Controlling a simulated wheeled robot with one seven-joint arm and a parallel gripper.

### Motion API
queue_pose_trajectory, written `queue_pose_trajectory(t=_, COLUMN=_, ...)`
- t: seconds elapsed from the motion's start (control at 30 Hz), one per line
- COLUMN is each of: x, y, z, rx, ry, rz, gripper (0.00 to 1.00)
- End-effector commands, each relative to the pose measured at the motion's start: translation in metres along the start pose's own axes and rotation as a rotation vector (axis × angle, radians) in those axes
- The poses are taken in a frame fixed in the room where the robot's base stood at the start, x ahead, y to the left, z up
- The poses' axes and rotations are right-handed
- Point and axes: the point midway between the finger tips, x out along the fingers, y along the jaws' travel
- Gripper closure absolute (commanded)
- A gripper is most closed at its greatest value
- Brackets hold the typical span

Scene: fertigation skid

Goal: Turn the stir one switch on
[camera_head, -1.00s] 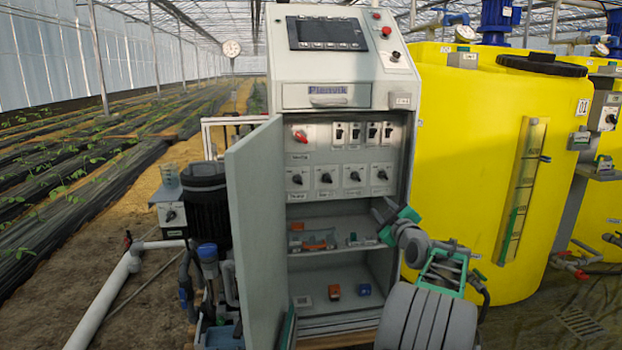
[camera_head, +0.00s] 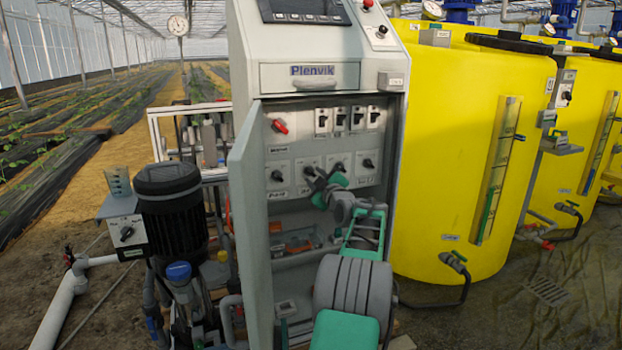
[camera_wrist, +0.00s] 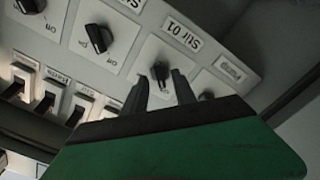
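The stir one switch is a small black rotary knob (camera_wrist: 160,71) on a pale plate. I cannot tell the knob's setting.
Other knobs flank it: the pump knob (camera_wrist: 206,95) and another black knob (camera_wrist: 99,38). A red-handled switch (camera_head: 279,126) and several small toggles (camera_head: 340,119) sit above. The open cabinet door (camera_head: 257,230) stands left of my arm. A yellow tank (camera_head: 440,150) is to the right.

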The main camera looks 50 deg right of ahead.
Motion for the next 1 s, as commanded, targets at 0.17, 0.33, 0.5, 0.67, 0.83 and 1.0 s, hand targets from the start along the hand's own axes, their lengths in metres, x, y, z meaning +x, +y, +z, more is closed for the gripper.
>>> queue_pose_trajectory(t=0.17, x=0.017, y=-0.001, z=-0.001, rx=0.000, ry=0.002, rz=0.000, gripper=0.67)
queue_pose_trajectory(t=0.33, x=0.018, y=-0.001, z=-0.002, rx=0.000, ry=0.002, rz=-0.001, gripper=0.67)
queue_pose_trajectory(t=0.5, x=0.018, y=-0.001, z=-0.003, rx=0.000, ry=0.003, rz=-0.002, gripper=0.75)
queue_pose_trajectory(t=0.67, x=0.018, y=-0.001, z=-0.002, rx=0.000, ry=0.003, rz=-0.002, gripper=0.89)
queue_pose_trajectory(t=0.83, x=0.018, y=-0.001, z=-0.002, rx=0.000, ry=0.003, rz=-0.002, gripper=1.00)
queue_pose_trajectory(t=1.0, x=0.018, y=-0.001, z=-0.002, rx=0.000, ry=0.003, rz=-0.002, gripper=1.00)
